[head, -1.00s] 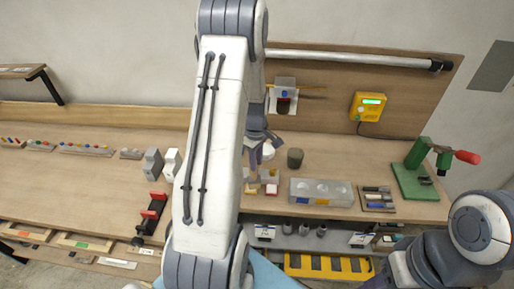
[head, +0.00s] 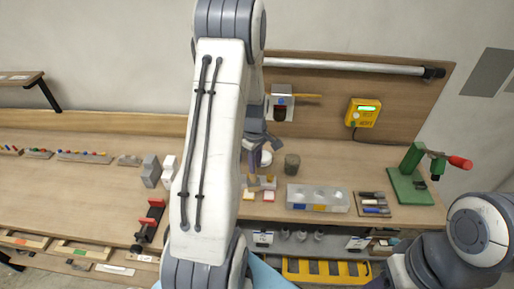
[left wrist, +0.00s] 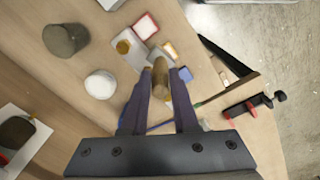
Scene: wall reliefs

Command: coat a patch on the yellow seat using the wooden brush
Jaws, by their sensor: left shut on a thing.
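The wooden brush (left wrist: 160,76) is between the fingertips of my left gripper (left wrist: 160,82), which is shut on it. The yellow seat (left wrist: 169,48) is a small pale pad with a yellow edge, just past the brush in the left wrist view. It also shows in the head view (head: 248,195), below my left gripper (head: 254,164). A red-edged seat (left wrist: 145,27) and a blue one (left wrist: 185,74) lie either side of it. The bristles are hidden, so I cannot tell whether the brush touches a seat. My right gripper is out of view.
A dark cylinder (head: 292,164) and a white round thing (left wrist: 100,84) stand near the seats. A clear block (head: 318,198) and a tool tray (head: 374,204) are to the right, then a green press (head: 408,180). A red-and-black clamp (head: 150,222) is at left.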

